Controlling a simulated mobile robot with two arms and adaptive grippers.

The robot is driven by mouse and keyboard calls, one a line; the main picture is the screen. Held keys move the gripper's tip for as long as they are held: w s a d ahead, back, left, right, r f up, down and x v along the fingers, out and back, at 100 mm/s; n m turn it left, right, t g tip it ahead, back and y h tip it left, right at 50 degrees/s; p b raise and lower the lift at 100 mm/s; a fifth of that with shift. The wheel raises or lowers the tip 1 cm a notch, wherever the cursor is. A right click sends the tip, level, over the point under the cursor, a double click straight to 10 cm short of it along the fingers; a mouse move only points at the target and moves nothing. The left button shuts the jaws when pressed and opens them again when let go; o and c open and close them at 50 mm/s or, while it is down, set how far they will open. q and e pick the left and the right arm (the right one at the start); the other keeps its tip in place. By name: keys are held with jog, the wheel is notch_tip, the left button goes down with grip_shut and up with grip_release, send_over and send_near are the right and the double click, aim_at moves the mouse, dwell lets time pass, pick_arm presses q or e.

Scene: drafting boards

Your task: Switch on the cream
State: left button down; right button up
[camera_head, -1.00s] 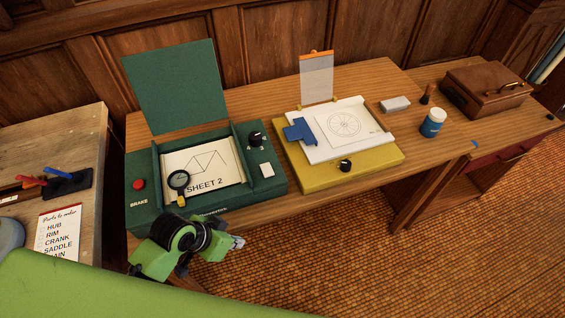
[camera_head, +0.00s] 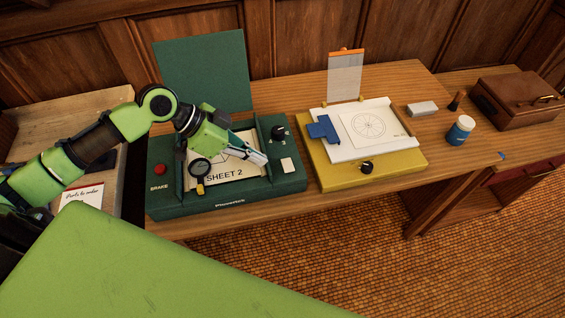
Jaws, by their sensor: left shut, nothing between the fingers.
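A small cream square switch (camera_head: 289,165) sits on the right side of the green drafting board (camera_head: 226,197), below a black knob (camera_head: 278,132). I cannot tell whether it is on. My left gripper (camera_head: 262,158) reaches over the green board from the left. Its fingers are shut and empty, with the tips just left of the cream switch in the picture. I cannot tell whether they touch anything. The gripper hides part of the sheet marked SHEET 2 (camera_head: 224,175). My right gripper is not in view.
The green board also carries a red brake button (camera_head: 160,169) and a magnifier (camera_head: 200,169). A yellow board (camera_head: 374,176) with a black knob (camera_head: 366,167) stands to the right. Beyond are an eraser-like block (camera_head: 422,109), a blue jar (camera_head: 460,130) and a brown case (camera_head: 516,98).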

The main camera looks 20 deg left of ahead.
pick_arm(q)
jog(key=shift+t+h, duration=0.3)
jog(key=r, duration=0.1)
jog(key=w+a+r, duration=0.2)
jog(key=r, duration=0.1)
jog(key=shift+d+f, duration=0.1)
jog(key=shift+d, duration=0.05)
jog(key=p, duration=0.3)
send_near(293, 170)
jog(key=w+d, duration=0.1)
jog(key=w+d+r, duration=0.1)
jog(key=d, duration=0.1)
jog(key=shift+w, duration=0.1)
jog(key=f, duration=0.1)
jog(key=f+p, duration=0.1)
jog(key=f, duration=0.1)
jog(key=shift+d+f+p, duration=0.3)
jog(key=shift+f+p, duration=0.05)
jog(key=shift+f, duration=0.7)
